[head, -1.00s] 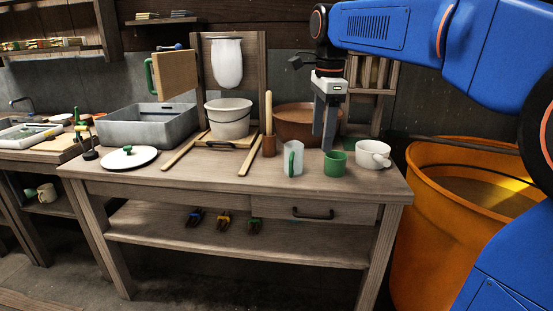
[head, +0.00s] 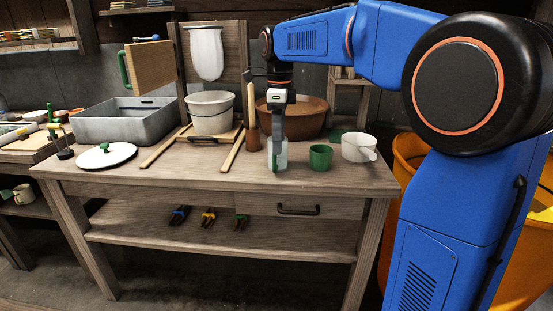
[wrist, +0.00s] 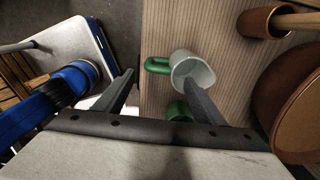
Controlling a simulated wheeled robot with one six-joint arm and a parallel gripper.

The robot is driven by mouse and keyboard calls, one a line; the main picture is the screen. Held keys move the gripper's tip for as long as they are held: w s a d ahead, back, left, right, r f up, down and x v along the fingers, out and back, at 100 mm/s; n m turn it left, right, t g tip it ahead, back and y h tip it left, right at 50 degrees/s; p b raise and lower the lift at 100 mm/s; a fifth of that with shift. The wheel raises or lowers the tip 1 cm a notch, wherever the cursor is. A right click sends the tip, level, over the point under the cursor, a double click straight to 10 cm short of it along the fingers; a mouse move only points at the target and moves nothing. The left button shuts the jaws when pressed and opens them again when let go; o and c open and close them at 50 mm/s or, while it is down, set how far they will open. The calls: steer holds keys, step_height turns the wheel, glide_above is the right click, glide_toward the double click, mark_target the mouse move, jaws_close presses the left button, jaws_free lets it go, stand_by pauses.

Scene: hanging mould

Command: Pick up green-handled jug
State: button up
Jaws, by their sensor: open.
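The green-handled jug (head: 285,156), pale and translucent, stands upright near the table's front edge. Its green handle (head: 275,161) faces the front. In the wrist view the jug (wrist: 203,70) is seen from above, with its handle (wrist: 157,65) pointing left. My gripper (head: 279,137) points down over the jug and is open, with nothing held. In the wrist view the handle appears in the gap between my fingertips (wrist: 161,79), and the right finger overlaps the jug's body. I cannot tell whether a finger touches it.
A green cup (head: 320,157) stands close to the jug's right, and a white spouted jug (head: 358,148) is farther right. A brown holder with a wooden stick (head: 251,138) and a brown bowl (head: 310,112) stand behind. The table front (head: 200,180) to the left is clear.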

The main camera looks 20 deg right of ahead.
mark_target(275, 162)
step_height(275, 162, down, 3)
steer(key=shift+f, duration=0.2)
steer(key=shift+a+f, duration=0.2)
steer(key=shift+f, duration=0.65)
steer(key=shift+a+f, duration=0.15)
steer(key=shift+f, duration=0.75)
steer(key=shift+a+f, duration=0.2)
steer(key=shift+f, duration=0.65)
steer(key=c, duration=1.4)
steer(key=shift+r, duration=0.2)
steer(key=shift+r, duration=4.75)
steer(key=shift+r, duration=0.1)
